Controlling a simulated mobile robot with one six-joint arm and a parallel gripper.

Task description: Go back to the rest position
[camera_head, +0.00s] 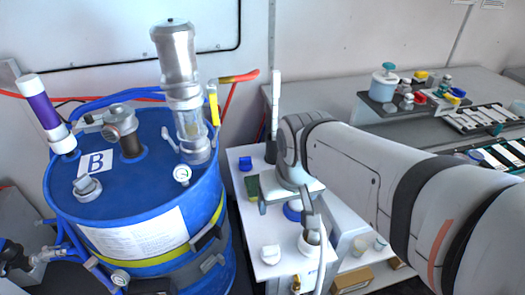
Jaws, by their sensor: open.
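My arm reaches in from the right edge. My gripper (288,212) points down over the small white table (246,222), between the blue drum and the grey bench. Its jaws are open, one finger at the left and one at the right. A round blue item (292,213) shows below and between the fingers, and I see nothing clamped. The gap between the fingers and that item cannot be judged from this view. My wrist and forearm hide part of the table and the wall behind.
A blue drum (140,220) marked B, with a tall metal pump (181,90), stands at the left. A grey bench (455,85) carries bottles and racks behind my arm.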

